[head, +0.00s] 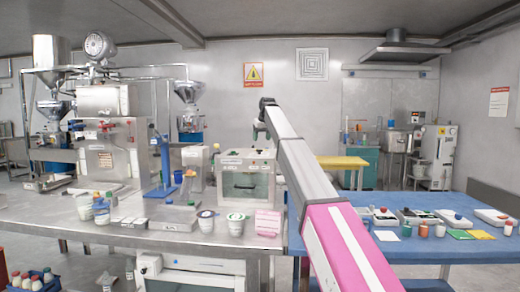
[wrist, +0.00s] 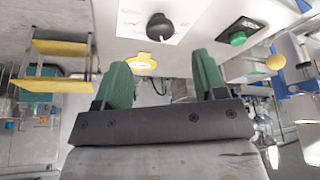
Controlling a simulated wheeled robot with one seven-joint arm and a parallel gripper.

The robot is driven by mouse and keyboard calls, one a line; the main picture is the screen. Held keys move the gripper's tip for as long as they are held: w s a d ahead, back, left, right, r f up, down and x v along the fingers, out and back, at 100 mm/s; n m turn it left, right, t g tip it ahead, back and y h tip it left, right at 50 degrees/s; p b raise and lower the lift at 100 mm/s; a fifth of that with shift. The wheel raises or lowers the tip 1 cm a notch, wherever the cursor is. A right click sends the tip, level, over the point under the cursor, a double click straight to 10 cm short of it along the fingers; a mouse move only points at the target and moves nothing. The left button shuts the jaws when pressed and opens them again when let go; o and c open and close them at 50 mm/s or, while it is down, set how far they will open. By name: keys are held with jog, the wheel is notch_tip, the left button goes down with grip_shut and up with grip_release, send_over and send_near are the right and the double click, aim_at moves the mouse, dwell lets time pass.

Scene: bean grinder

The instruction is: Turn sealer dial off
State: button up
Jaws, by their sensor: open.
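A black round dial (wrist: 160,27) sits on a white marked label on a pale panel, at the top middle of the wrist view. My gripper (wrist: 161,66) has two green fingers spread wide apart, with nothing between them. The dial appears beyond the fingertips, roughly centred between them and not touched. The dial's setting is too small to read. In the head view, the end of my arm (head: 263,116) is above a white boxy machine (head: 245,180) on the metal table.
A green button (wrist: 238,38) on a dark plate and a yellow knob (wrist: 275,62) lie right of the dial. A metal table (head: 150,228) bears white tubs (head: 206,221) and a pink box (head: 267,222). A blue table (head: 450,250) with small items stands at right.

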aim_at(259, 152)
jog(key=x, duration=0.6)
jog(key=shift+w+f, duration=0.1)
jog(key=shift+f, duration=0.15)
jog(key=c, duration=0.9)
